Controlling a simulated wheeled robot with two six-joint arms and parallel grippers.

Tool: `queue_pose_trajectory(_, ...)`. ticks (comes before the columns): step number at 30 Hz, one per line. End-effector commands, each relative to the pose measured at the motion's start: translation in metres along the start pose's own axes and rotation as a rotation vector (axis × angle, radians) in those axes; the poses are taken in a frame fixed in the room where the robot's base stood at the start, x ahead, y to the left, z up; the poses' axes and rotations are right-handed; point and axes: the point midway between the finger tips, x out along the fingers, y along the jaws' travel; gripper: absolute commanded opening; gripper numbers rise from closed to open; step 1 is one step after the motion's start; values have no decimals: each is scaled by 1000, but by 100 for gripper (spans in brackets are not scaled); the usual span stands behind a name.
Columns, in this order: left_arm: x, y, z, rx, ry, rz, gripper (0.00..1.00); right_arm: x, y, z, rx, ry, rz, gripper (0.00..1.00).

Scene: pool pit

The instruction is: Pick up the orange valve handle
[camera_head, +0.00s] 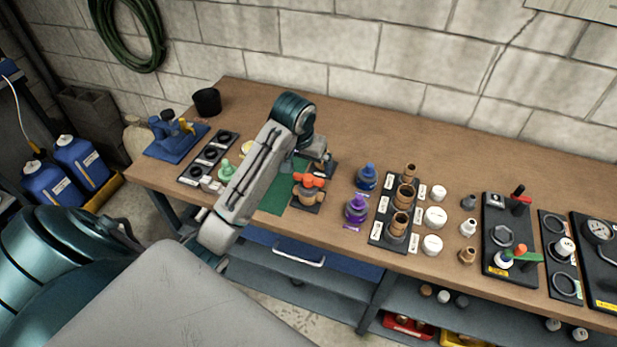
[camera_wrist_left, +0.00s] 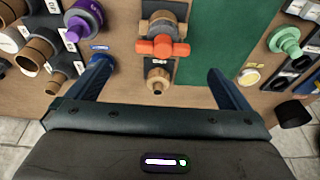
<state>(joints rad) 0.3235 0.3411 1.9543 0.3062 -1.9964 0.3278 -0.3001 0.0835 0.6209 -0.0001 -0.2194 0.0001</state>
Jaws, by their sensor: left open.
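The orange valve handle (camera_head: 309,180) sits on a brown fitting on a dark base, beside a green mat (camera_head: 273,199). In the left wrist view the handle (camera_wrist_left: 160,47) shows as a bar across the top of the fitting, with a smaller brass-coloured piece (camera_wrist_left: 158,80) below it. My left gripper (camera_head: 322,160) hangs over the bench close to the handle, partly hidden by its own arm. Its two blue fingers (camera_wrist_left: 158,66) stand wide apart, with nothing between them in contact; the handle appears centred just beyond the tips. My right gripper is not in view.
A green fitting (camera_head: 226,171) stands left of my arm. A black cup (camera_head: 207,101) is at the back left.

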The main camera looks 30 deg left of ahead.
Motion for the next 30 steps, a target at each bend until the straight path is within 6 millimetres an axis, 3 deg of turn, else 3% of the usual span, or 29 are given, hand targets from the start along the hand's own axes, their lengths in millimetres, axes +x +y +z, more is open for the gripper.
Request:
queue_pose_trajectory(3, 0, -2, -7, -10, -5, 0, 100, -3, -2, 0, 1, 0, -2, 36)
queue_pose_trajectory(12, 43, -2, -8, -11, -5, 0, 100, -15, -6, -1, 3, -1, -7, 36)
queue_pose_trajectory(17, 53, -3, -8, -10, -4, -1, 100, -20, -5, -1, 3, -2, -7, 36)
queue_pose_trajectory(23, 77, -6, -12, -11, -7, -1, 100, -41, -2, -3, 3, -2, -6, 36)
queue_pose_trajectory(30, 102, -5, -12, -9, -2, 0, 100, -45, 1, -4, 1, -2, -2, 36)
